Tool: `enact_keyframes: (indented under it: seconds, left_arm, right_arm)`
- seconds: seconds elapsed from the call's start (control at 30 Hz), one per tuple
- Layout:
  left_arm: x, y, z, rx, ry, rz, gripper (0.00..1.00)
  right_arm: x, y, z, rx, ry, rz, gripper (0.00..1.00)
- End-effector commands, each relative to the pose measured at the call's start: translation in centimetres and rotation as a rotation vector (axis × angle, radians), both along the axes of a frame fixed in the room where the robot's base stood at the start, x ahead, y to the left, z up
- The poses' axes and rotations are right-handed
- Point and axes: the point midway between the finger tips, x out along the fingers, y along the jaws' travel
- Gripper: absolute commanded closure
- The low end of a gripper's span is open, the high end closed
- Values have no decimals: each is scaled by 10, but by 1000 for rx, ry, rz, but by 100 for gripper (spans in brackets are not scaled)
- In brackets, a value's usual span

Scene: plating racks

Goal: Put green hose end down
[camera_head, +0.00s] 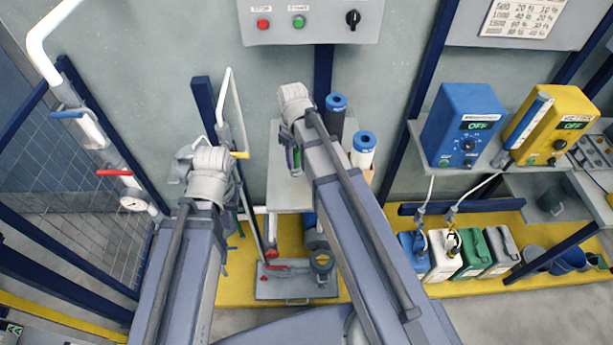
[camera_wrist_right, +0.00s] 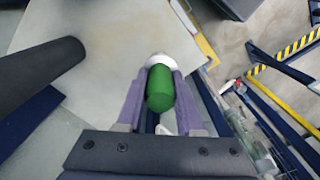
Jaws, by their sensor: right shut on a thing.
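The green hose end (camera_wrist_right: 160,90) is a green cylinder with a pale tip in the right wrist view. My right gripper (camera_wrist_right: 159,98) is shut on it, with one finger along each side. In the head view the right gripper (camera_head: 292,154) hangs at the left part of a pale shelf, and a bit of green (camera_head: 297,159) shows at its fingers. I cannot tell whether the hose end touches the shelf. My left gripper (camera_head: 207,165) is by the pipes at the left; its fingers are hidden behind its own wrist.
The pale shelf (camera_head: 287,190) carries a dark cylinder with a blue top (camera_head: 336,105) and a white one (camera_head: 363,150) on its right. A thin white pipe (camera_head: 226,95) stands left of the shelf.

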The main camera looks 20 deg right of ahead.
Motion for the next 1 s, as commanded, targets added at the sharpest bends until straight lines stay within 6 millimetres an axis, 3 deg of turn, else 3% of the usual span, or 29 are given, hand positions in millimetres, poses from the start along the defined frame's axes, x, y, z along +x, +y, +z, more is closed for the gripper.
enact_keyframes:
  seconds: [0.3, 0.63, 1.0]
  left_arm:
    - [0, 0, -52, 0, 0, 0, 100]
    - [0, 0, -60, 0, 0, 0, 100]
    - [0, 0, -97, 0, 0, 0, 100]
  right_arm:
    - [0, 0, -52, 0, 0, 0, 100]
    - [0, 0, -60, 0, 0, 0, 100]
    - [0, 0, -97, 0, 0, 0, 100]
